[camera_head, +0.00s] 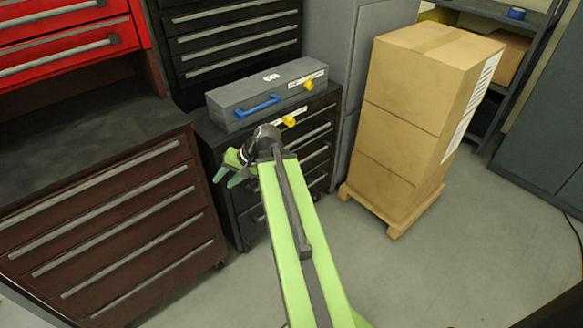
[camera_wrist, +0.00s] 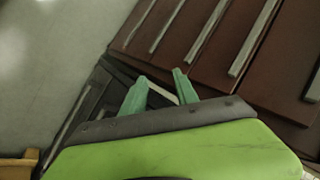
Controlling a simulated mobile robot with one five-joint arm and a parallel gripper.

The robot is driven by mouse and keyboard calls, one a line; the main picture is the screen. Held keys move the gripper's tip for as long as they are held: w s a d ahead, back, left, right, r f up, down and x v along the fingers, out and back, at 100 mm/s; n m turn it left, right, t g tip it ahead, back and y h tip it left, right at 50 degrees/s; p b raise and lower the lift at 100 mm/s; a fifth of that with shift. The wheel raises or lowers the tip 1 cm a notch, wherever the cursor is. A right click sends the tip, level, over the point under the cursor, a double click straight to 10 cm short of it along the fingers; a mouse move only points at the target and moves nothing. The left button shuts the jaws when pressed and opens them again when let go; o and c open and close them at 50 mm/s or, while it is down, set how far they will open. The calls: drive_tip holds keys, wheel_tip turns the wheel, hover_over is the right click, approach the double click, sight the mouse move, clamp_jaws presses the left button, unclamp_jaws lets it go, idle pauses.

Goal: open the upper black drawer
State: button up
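A low black drawer cabinet (camera_head: 244,212) stands in the middle of the head view, with a grey toolbox on top. Its upper black drawer (camera_head: 318,131) has a pale bar handle and looks shut. My arm hides the left part of the drawer fronts. My gripper (camera_head: 227,180) has two green fingers, pointing left, in front of the cabinet's left side in the picture. The fingers are apart with nothing between them. The wrist view shows the gripper (camera_wrist: 161,77) too, with part of the black cabinet (camera_wrist: 92,98) behind it and brown drawers beyond.
A brown drawer cabinet (camera_head: 120,228) stands at left, close to my gripper. Stacked cardboard boxes (camera_head: 412,105) on a wooden pallet (camera_head: 395,229) stand at right. The floor (camera_head: 450,270) at front right is clear.

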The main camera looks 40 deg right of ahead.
drive_tip(key=s+d+f+m+t+h+b, duration=0.1)
drive_tip(key=s+d+f+m+t+b, duration=0.2)
drive_tip(key=d, duration=0.5)
drive_tip(key=d+f+m+t+b, duration=0.25)
drive_tip(key=d+b, duration=0.25)
drive_tip(key=d, duration=0.4)
drive_tip(key=m+t+h+b, duration=0.4)
drive_tip(key=m+h+b, duration=0.1)
drive_tip(key=m+b, duration=0.1)
approach(291, 145)
drive_tip(key=shift+n, duration=0.25)
drive_tip(key=b+x, duration=0.1)
drive_tip(key=x, duration=0.4)
drive_tip(key=b+x, duration=0.2)
drive_tip(key=x, duration=0.3)
drive_tip(key=shift+w+d+f, duration=0.25)
drive_tip(key=shift+w+f, duration=0.05)
drive_tip(key=shift+w, duration=0.05)
clamp_jaws()
